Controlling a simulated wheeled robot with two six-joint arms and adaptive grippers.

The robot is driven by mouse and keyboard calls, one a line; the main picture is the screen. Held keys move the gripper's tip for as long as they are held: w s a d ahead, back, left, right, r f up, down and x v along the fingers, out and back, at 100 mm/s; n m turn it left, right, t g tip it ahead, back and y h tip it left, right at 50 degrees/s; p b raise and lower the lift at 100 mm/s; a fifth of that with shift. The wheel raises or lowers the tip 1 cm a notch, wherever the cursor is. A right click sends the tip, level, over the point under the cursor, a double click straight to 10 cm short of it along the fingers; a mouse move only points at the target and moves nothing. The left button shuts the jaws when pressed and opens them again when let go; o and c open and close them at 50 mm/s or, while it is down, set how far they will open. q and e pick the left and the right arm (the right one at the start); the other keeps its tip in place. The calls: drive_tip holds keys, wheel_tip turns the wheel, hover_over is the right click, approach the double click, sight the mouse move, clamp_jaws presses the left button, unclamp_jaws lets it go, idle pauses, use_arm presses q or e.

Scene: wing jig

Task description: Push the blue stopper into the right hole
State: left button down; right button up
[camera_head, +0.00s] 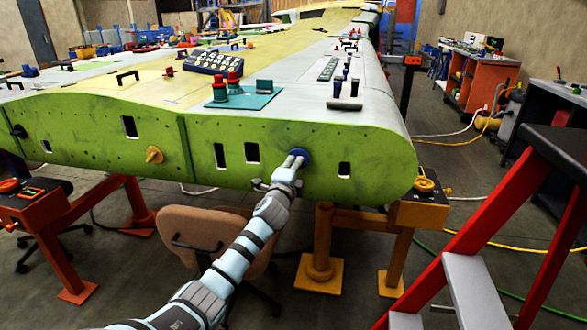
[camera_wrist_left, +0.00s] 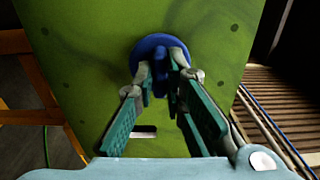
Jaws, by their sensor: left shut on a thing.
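The blue stopper (camera_head: 302,154) is a round blue disc at the green front face of the wing (camera_head: 375,165), right of its middle. In the left wrist view the stopper (camera_wrist_left: 147,46) shows its disc against the green panel, with a darker blue grip part toward me. My left gripper (camera_head: 293,162) is shut on this grip part; its fingers (camera_wrist_left: 160,80) stand on both sides of it. The disc looks close to or against the panel; I cannot tell how deep it sits. The hole behind it is hidden. My right gripper is not in view.
A yellow stopper (camera_head: 153,154) sits farther left. An orange stand (camera_head: 322,240) and a brown chair (camera_head: 205,235) are below. A red stepladder (camera_head: 500,205) stands at the right.

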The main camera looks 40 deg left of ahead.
use_arm(q)
drive_tip(key=shift+x, duration=0.8)
drive_tip(key=c, duration=1.6)
unclamp_jaws()
drive_tip(key=shift+f, duration=0.1)
drive_tip(key=shift+o, duration=0.2)
drive_tip(key=v, duration=1.2)
